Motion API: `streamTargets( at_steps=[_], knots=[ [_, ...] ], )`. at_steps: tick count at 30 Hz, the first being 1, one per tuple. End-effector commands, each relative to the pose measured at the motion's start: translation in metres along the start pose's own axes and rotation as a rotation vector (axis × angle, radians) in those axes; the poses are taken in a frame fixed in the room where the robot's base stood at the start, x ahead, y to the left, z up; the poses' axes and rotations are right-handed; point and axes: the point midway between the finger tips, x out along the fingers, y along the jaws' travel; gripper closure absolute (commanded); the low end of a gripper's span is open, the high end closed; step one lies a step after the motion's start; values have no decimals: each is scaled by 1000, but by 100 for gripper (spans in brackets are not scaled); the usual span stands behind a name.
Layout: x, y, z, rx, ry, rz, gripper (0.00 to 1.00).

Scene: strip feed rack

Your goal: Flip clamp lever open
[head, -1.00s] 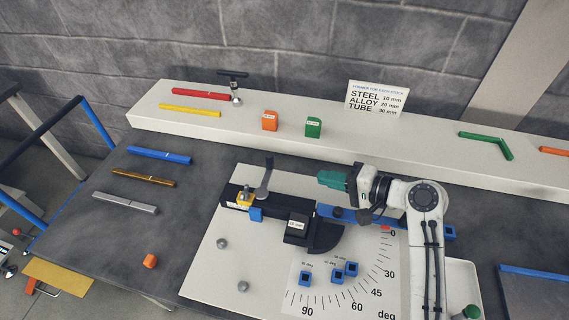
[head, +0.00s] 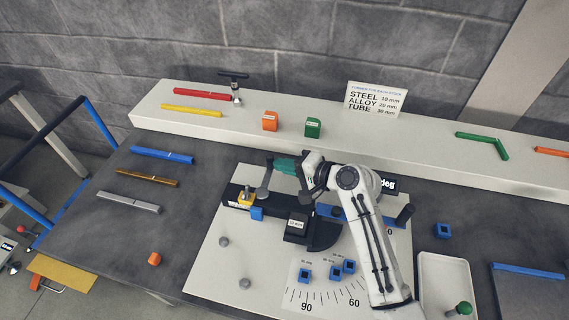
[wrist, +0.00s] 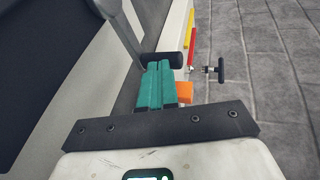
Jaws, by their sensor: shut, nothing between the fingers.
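The clamp lever (head: 265,184) is a grey arm standing upright from the dark clamp at the left of the bending fixture, with a dark handle at its top. In the wrist view the grey lever arm (wrist: 122,32) rises at the upper left, and its dark handle (wrist: 164,60) lies across just beyond my fingertips. My gripper (head: 276,164) has teal fingers, shut and empty, at the right side of the handle, very close to it. The fingers also show in the wrist view (wrist: 157,84). Whether they touch the handle I cannot tell.
A black former block (head: 297,228) stands to the right. The pale shelf (head: 350,143) behind holds orange (head: 270,121) and green (head: 313,128) blocks.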

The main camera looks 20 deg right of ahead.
Motion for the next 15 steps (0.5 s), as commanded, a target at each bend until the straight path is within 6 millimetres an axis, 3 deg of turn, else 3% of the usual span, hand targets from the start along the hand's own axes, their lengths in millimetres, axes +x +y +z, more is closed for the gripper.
streamTargets(
  at_steps=[15],
  knots=[
    [6,0,-3,-23,-69,-1,100]
  ],
)
